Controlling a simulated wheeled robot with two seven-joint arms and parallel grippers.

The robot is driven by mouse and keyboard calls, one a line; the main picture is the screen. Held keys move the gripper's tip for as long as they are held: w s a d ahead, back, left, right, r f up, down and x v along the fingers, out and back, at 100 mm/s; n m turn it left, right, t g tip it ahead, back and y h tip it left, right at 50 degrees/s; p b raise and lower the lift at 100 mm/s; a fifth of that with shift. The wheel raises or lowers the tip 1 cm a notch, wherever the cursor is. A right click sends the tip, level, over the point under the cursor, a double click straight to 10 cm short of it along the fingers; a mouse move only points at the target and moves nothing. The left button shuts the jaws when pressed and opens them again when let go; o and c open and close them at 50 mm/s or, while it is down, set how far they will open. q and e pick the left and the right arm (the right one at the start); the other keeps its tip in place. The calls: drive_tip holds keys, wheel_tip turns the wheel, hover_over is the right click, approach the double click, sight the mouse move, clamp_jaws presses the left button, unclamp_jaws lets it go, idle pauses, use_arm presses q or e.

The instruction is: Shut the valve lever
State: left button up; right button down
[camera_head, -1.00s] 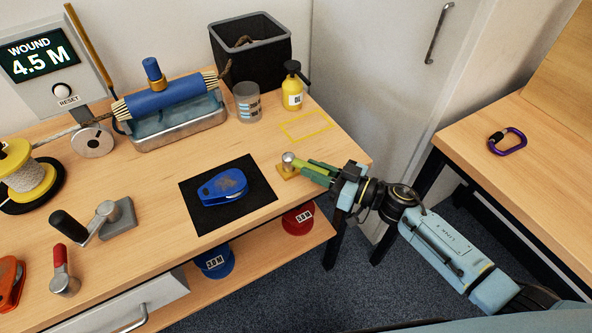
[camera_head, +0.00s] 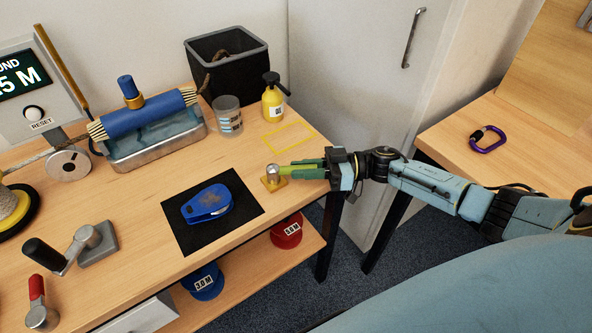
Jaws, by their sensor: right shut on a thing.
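The valve has a round silver pivot (camera_head: 272,171) on a small yellow base plate (camera_head: 270,187) near the right end of the bench. Its yellow-green lever (camera_head: 288,171) points right from the pivot, towards the bench's right edge. My right gripper (camera_head: 308,169) comes in from the right and is shut on the lever's outer part. The green fingers hide the lever's end. My left gripper is not in view.
A blue tool (camera_head: 208,203) lies on a black mat (camera_head: 240,194) left of the valve. A yellow spray bottle (camera_head: 273,103), grey cup (camera_head: 228,117) and black bin (camera_head: 210,65) stand behind. A yellow outlined rectangle (camera_head: 271,147) on the bench is empty.

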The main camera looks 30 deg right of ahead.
drive_tip(key=c, duration=1.3)
unclamp_jaws()
drive_tip(key=shift+d, duration=0.15)
drive_tip(key=v, duration=0.7)
drive_tip(key=shift+s+d, duration=0.15)
